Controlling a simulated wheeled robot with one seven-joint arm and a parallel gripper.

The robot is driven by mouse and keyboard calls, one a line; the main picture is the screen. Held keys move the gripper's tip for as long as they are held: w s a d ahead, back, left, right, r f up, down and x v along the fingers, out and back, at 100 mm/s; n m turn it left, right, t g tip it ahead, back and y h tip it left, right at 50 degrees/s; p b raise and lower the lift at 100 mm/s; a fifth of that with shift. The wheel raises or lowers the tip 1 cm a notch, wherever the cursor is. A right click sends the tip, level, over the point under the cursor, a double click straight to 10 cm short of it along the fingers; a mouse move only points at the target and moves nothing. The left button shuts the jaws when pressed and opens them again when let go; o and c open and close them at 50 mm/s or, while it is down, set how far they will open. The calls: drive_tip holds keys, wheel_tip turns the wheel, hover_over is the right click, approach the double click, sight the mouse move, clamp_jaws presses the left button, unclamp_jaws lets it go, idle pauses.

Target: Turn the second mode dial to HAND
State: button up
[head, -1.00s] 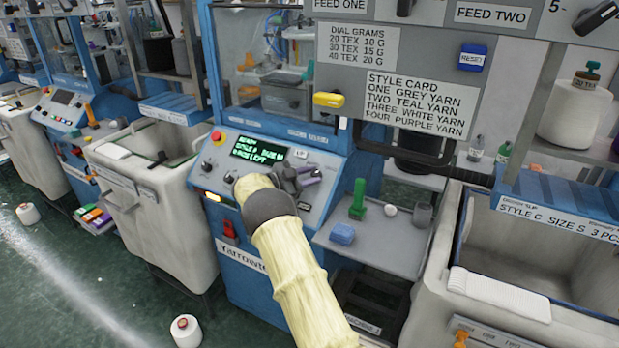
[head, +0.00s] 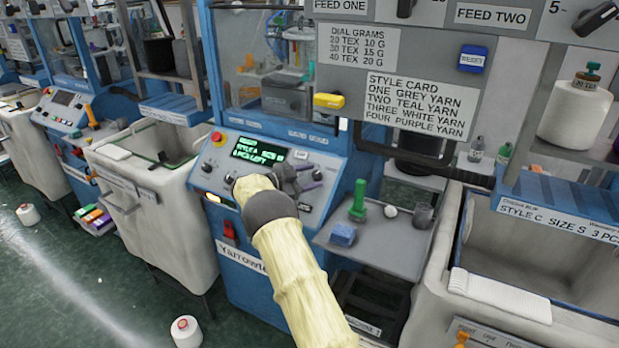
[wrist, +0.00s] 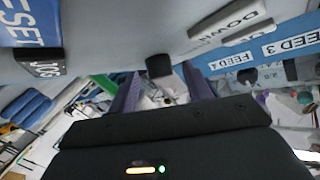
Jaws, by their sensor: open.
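The blue machine in the middle of the head view has a sloped grey control panel (head: 222,160) with a lit green screen (head: 257,152). My gripper (head: 309,183) is over the right part of this panel, and my arm hides much of the panel's lower middle. In the wrist view my two purple fingers (wrist: 160,88) are spread apart with nothing held. A small black knob (wrist: 158,66) shows between them, just ahead of the tips; contact cannot be made out. I cannot tell whether it is the second mode dial, and no HAND mark is readable.
A red emergency button (head: 217,137) sits at the panel's upper left. A side shelf (head: 375,245) right of the panel holds a green spool (head: 358,200) and a blue block (head: 343,234). A hanging grey board (head: 400,50) is above. White bins flank the machine.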

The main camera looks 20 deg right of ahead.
drive_tip(key=s+a+r+b, duration=0.1)
drive_tip(key=a+b, duration=0.1)
drive_tip(key=a, duration=1.5)
drive_tip(key=shift+s+r, duration=0.25)
drive_tip(key=shift+r, duration=0.1)
drive_tip(key=shift+r, duration=0.1)
drive_tip(key=w+a+r+n+t+y+p, duration=0.1)
drive_tip(key=w+r+n+t+y+p, duration=0.1)
drive_tip(key=r+n+t+y, duration=0.4)
drive_tip(key=w+r+n+t+y+p, duration=0.2)
drive_tip(key=r+n+t+y+p, duration=0.1)
drive_tip(key=r+n+t, duration=0.4)
drive_tip(key=s+f+n+g+y+p, duration=0.2)
drive_tip(key=s+f+n+g+y, duration=0.2)
drive_tip(key=s, duration=1.6)
drive_tip(key=s+a+f+n+g+y+p, duration=0.1)
drive_tip(key=s+f+n+g, duration=0.4)
drive_tip(key=s, duration=1.5)
drive_tip(key=f+g+y+p, duration=0.1)
drive_tip(key=g+y, duration=0.1)
drive_tip(key=shift+s+a+f+g+y+p, duration=0.2)
drive_tip(key=shift+s+f+g+y+p, duration=0.1)
drive_tip(key=shift+s+g+y, duration=0.1)
